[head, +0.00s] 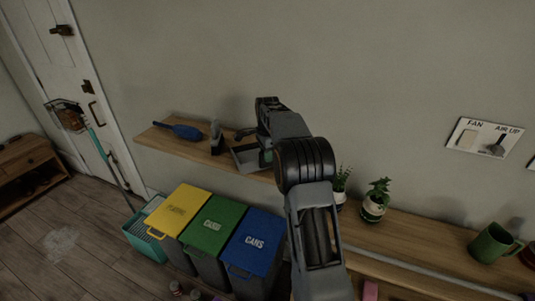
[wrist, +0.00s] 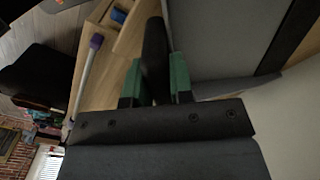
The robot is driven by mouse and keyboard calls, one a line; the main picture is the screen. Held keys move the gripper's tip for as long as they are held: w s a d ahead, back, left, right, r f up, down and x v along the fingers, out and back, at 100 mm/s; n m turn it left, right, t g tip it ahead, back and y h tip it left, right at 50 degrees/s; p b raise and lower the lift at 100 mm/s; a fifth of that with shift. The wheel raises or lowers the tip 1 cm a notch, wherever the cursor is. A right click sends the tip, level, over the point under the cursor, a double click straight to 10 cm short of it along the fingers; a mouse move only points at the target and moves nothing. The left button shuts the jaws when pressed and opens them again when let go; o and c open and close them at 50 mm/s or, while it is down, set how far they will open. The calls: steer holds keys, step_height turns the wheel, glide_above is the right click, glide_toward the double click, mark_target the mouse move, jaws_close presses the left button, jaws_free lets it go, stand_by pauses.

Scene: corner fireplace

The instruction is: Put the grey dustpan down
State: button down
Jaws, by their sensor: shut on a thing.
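The grey dustpan (head: 246,158) is at the right part of the wall shelf (head: 168,142) in the head view. Its pan is close to the shelf top; I cannot tell whether it touches. In the wrist view, my gripper (wrist: 155,80) has its green-padded fingers on both sides of the dark dustpan handle (wrist: 154,45), shut on it. A broad grey surface (wrist: 220,35) to the right of the fingers looks like the pan. My arm hides part of the dustpan and the shelf's right end in the head view.
Yellow (head: 178,210), green (head: 211,225) and blue (head: 254,242) bins are below. A potted plant (head: 374,203) and green mug (head: 492,243) are on the right counter.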

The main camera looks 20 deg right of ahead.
steer(key=c, duration=0.9)
jaws_free()
steer(key=shift+f, duration=0.1)
step_height(320, 180, up, 14)
steer(key=p, duration=0.2)
steer(key=f+n, duration=0.4)
steer(key=n, duration=0.1)
steer(key=s+a+f+n, duration=0.1)
steer(key=f+n, duration=0.1)
steer(key=shift+f+n+t, duration=0.2)
steer(key=shift+n+t, duration=0.1)
steer(key=shift+s+a+f+n+t, duration=0.25)
steer(key=shift+s+a+n+t, duration=0.4)
steer(key=shift+s+a+n, duration=2.7)
steer(key=shift+s+a+f+n+t, duration=0.25)
steer(key=shift+s+a+t, duration=0.45)
steer(key=shift+s, duration=5.5)
steer(key=shift+s+a+f+n+t, duration=0.5)
steer(key=shift+s+a+n, duration=1.35)
steer(key=shift+s, duration=2.9)
